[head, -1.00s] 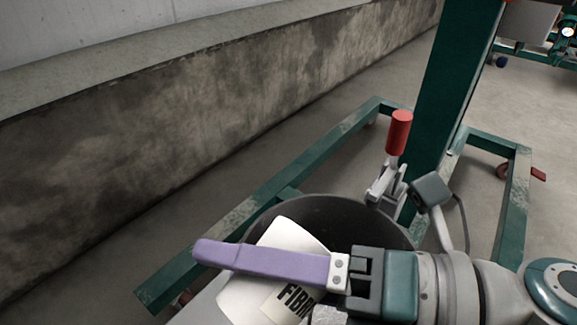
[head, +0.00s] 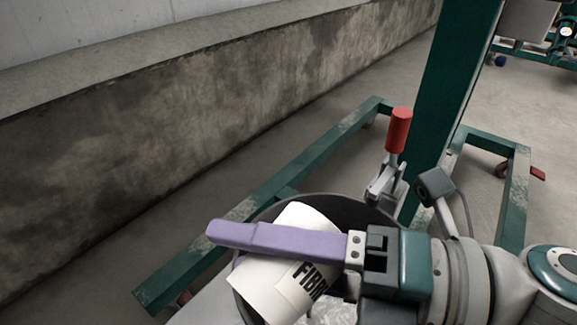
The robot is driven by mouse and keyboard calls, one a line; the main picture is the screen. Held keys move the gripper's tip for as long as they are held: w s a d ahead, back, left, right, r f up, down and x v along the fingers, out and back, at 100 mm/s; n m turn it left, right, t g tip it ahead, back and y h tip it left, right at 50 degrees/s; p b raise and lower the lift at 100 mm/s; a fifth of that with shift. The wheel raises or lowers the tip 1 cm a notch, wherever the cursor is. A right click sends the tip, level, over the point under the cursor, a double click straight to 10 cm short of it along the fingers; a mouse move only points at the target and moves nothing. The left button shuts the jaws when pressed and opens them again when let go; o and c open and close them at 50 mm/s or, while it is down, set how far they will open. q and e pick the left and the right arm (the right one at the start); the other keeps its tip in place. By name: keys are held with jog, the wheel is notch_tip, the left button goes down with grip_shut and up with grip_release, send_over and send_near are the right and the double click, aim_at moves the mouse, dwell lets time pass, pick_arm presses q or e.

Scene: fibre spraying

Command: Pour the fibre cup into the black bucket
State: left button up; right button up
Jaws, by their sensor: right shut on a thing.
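The fibre cup (head: 268,287) is white with a dark printed label and lies tilted over the black bucket (head: 352,211). My right gripper (head: 285,240) comes in from the right and is shut on the cup, with one long purple finger across its near side. The other finger is mostly hidden behind the cup. The bucket's dark inside and back rim show behind the cup; its front is covered by the cup and my gripper. Pale material shows below the gripper, but I cannot tell whether it is inside the bucket. My left gripper is not in view.
A green steel frame (head: 447,100) with a post and low legs on castors stands around the bucket. A red-handled clamp (head: 398,130) rises at the bucket's back rim. A stained concrete wall (head: 180,125) runs along the left.

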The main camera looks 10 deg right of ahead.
aim_at(283, 219)
jog(key=shift+d, duration=0.1)
jog(key=shift+w+d+r, duration=0.1)
jog(key=shift+w+d, duration=0.1)
jog(key=shift+d+f+m+y+b, duration=0.15)
jog(key=shift+f+m+y+b, duration=0.25)
jog(key=shift+m+y+b, duration=0.4)
dwell(0.6)
jog(key=shift+w+d+r+m+t, duration=0.2)
jog(key=shift+r+m+t, duration=0.25)
jog(key=shift+m, duration=0.55)
dwell(0.5)
jog(key=shift+w+d+r+m+t+y, duration=0.15)
jog(key=shift+d+m+y, duration=0.1)
jog(key=shift+m, duration=0.15)
jog(key=shift+w+d+r+m+t+y, duration=0.1)
jog(key=shift+m+y, duration=0.15)
jog(key=shift+m, duration=0.15)
dwell(0.5)
jog(key=shift+d+m, duration=0.1)
jog(key=shift+m, duration=0.2)
jog(key=shift+r, duration=0.1)
dwell(0.4)
jog(key=shift+w+d+m+t, duration=0.1)
jog(key=shift+w+m+t, duration=0.05)
jog(key=shift+m+t, duration=0.15)
